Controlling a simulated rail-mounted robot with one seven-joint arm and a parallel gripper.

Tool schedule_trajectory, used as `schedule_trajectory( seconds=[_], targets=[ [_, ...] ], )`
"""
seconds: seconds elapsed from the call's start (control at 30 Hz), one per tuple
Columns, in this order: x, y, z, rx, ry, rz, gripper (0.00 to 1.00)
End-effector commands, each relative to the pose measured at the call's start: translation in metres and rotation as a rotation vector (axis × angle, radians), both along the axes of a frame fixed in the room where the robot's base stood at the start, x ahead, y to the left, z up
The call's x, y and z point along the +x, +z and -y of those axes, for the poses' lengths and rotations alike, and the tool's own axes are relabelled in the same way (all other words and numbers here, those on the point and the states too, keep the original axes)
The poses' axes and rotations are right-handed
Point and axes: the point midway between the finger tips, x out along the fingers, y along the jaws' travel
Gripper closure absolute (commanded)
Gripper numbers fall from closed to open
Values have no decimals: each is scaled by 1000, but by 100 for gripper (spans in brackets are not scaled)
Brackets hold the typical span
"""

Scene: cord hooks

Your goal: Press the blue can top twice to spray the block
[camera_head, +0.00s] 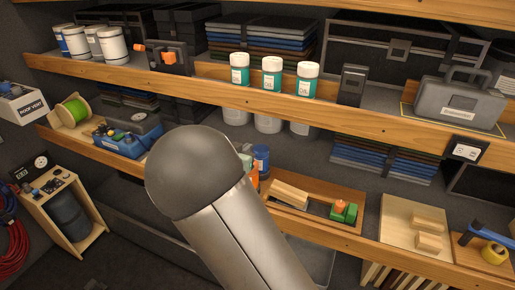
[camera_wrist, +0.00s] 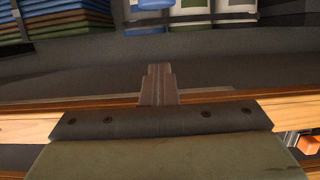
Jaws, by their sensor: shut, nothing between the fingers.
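A blue can (camera_head: 261,158) stands on the middle shelf in the head view, just right of my arm, with its lower part partly covered. A pale wooden block (camera_head: 290,194) lies in a wooden tray (camera_head: 325,226) to its right. My arm hides my gripper in the head view. In the wrist view my gripper (camera_wrist: 157,70) is shut and empty, its fingers together over a dark grey surface. A blue shape is cut off at the top edge there; I cannot tell whether it is the can.
An orange object (camera_head: 252,177) stands beside the can. A green and orange part (camera_head: 344,211) sits in the tray. White, teal-labelled bottles (camera_head: 271,77) line the shelf above. A board with blocks (camera_head: 412,224) lies to the right.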

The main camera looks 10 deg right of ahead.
Motion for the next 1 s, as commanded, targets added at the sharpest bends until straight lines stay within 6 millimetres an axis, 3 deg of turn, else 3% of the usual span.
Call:
schedule_trajectory(
  seconds=[0.17,0.6,0.8,1.0],
  targets=[
    [11,-3,9,-1,-3,-1,100],
    [84,-24,57,-1,-1,-2,100],
    [81,-54,54,-2,0,-3,100],
    [81,-64,54,0,1,-1,100]
  ],
)
